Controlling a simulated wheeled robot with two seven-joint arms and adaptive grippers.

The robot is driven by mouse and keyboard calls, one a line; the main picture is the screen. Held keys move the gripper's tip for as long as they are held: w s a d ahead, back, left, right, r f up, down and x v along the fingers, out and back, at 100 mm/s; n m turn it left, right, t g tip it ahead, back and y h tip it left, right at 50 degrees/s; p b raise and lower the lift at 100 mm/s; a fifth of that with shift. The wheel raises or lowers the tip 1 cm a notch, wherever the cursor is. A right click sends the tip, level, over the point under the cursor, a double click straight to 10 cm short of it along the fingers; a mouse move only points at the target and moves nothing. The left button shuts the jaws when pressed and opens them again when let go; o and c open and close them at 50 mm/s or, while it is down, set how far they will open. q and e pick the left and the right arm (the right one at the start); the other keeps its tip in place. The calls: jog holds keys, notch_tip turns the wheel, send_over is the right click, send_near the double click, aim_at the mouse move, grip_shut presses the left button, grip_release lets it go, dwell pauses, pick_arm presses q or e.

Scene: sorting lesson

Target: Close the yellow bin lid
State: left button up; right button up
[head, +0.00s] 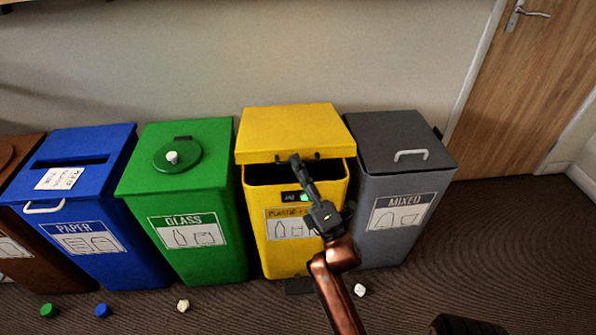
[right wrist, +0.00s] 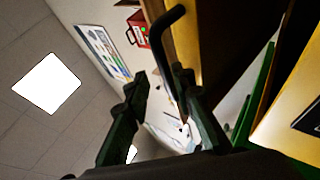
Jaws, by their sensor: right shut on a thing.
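The yellow bin (head: 256,222), labelled for plastic, stands between the green and grey bins. Its yellow lid (head: 290,122) is partly open, with a dark gap under its front edge. A black handle (head: 313,155) is on the lid's front edge. My right gripper (head: 296,160) reaches up from the lower right and is shut on this handle, hiding part of it. In the right wrist view the bent black handle (right wrist: 166,28) runs to the fingers (right wrist: 160,85). My left gripper is not in view.
The green glass bin (head: 180,190) and blue paper bin (head: 90,200) stand left, the grey mixed bin (head: 405,165) right. A green cap (head: 48,311), a blue cap (head: 102,311) and two pale scraps lie on the carpet. A wooden door (head: 520,95) is at right.

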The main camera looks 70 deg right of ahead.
jog(key=shift+s+a+r, duration=0.1)
jog(key=shift+a+r, duration=0.05)
jog(key=s+a+f, duration=0.1)
jog(key=s+f, duration=0.3)
jog(key=f, duration=0.3)
jog(key=shift+s+f, duration=0.35)
jog(key=shift+f, duration=0.05)
dwell(0.6)
jog(key=shift+o, duration=0.3)
